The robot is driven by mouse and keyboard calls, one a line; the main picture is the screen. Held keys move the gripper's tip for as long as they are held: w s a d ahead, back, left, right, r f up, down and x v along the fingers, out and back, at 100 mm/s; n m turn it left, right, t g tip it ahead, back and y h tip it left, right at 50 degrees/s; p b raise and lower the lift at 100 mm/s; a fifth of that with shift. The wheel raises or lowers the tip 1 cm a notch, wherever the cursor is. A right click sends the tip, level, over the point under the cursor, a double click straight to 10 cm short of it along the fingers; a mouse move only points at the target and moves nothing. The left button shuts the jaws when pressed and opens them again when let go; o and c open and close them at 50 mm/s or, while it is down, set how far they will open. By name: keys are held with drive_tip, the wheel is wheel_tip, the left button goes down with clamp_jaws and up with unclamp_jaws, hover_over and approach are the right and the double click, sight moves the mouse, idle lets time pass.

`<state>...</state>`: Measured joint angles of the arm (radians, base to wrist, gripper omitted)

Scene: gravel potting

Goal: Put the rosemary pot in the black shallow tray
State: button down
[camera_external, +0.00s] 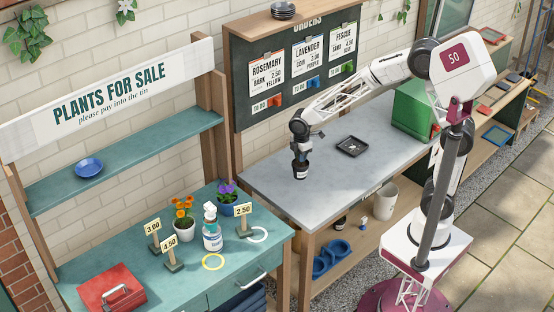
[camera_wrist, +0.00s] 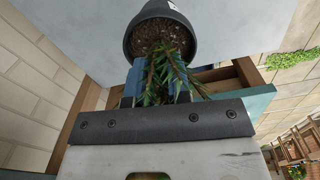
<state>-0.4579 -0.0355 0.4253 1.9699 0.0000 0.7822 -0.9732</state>
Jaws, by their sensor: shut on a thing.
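The rosemary pot is a small dark pot (camera_external: 300,173) with a pale label, over the left part of the grey bench. In the wrist view its dark rim (camera_wrist: 131,36), brown soil and green needle-like sprigs (camera_wrist: 165,75) show. My gripper (camera_external: 299,158) points down from above and is shut on the pot. The pot looks upright; I cannot tell whether its base touches the bench. The black shallow tray (camera_external: 341,148) lies on the bench to the right of and behind the pot, with a small pale mark inside.
The grey bench (camera_external: 320,190) is clear between pot and tray. A green box (camera_external: 410,108) stands at its right end. An order board (camera_external: 290,75) rises behind. A teal sales table (camera_external: 215,270) with flower pots, price signs and a bottle is at the left.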

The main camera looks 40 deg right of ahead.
drive_tip(key=shift+d+r, duration=0.15)
drive_tip(key=shift+d, duration=0.3)
drive_tip(key=s+d+m, duration=0.2)
drive_tip(key=s+d, duration=0.2)
drive_tip(key=d, duration=0.7)
drive_tip(key=s+d+m, duration=0.3)
drive_tip(key=s+d, duration=0.2)
drive_tip(key=d, duration=0.7)
drive_tip(key=s+d+m, duration=0.2)
drive_tip(key=s+d, duration=0.2)
drive_tip(key=d, duration=0.8)
drive_tip(key=shift+s+d+r, duration=0.2)
drive_tip(key=shift+s+r, duration=0.1)
drive_tip(key=shift+s, duration=0.05)
drive_tip(key=w+d+f, duration=0.1)
drive_tip(key=w+d, duration=0.1)
drive_tip(key=w, duration=1.3)
drive_tip(key=shift+d+f, duration=0.2)
drive_tip(key=shift+d, duration=0.1)
